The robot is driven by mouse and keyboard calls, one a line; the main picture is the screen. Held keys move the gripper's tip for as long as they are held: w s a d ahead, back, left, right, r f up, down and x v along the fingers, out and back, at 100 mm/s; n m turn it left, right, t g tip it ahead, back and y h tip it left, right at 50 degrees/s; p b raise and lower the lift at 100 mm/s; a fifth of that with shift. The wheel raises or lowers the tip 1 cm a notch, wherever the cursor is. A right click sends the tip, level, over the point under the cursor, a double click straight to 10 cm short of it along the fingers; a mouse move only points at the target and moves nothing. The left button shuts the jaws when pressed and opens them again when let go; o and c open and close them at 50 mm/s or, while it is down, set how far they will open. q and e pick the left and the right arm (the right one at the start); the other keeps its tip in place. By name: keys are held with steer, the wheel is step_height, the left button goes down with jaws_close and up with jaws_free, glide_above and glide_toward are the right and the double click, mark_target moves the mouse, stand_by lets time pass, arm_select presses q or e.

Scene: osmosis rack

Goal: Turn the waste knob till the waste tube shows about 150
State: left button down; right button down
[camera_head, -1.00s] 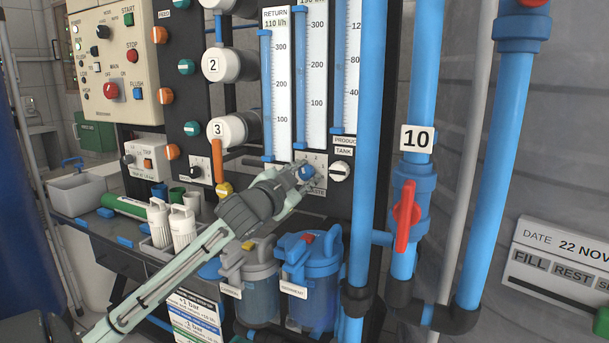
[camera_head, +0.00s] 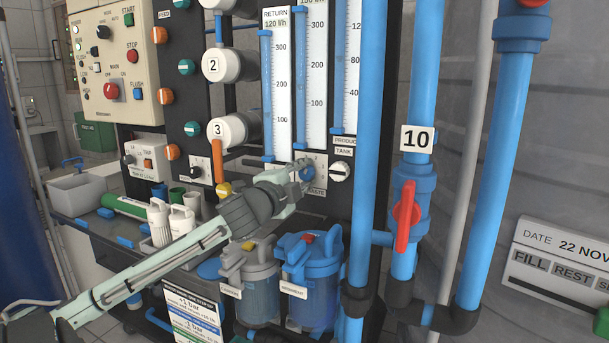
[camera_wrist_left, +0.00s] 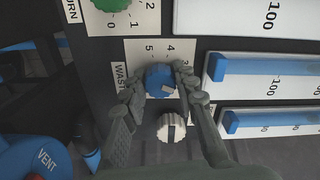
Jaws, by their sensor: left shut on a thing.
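The blue waste knob (camera_head: 308,174) sits on a white dial plate (camera_head: 320,186) below the flow tubes. My left gripper (camera_head: 303,173) is shut on it. In the left wrist view, the fingers (camera_wrist_left: 158,82) lie on both sides of the blue knob (camera_wrist_left: 160,79), in front of a plate with numbers around it. My right gripper is not in view.
A black-and-white knob (camera_head: 340,171) is close to the right. The return tube (camera_head: 277,80) reads 120 l/h. Two filter housings (camera_head: 310,262) stand below my left gripper. A blue pipe (camera_head: 365,150) and a red valve handle (camera_head: 405,215) stand to the right.

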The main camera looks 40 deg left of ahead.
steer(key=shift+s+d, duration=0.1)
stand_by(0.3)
arm_select(q)
steer(key=c, duration=1.4)
jaws_free()
steer(key=shift+o, duration=1.1)
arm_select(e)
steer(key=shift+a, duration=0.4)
arm_select(q)
steer(key=shift+s, duration=0.1)
steer(key=shift+s+d+f, duration=0.1)
steer(key=shift+s+d, duration=0.05)
steer(key=shift+s, duration=0.15)
steer(key=v, duration=1.1)
steer(key=shift+s, duration=0.15)
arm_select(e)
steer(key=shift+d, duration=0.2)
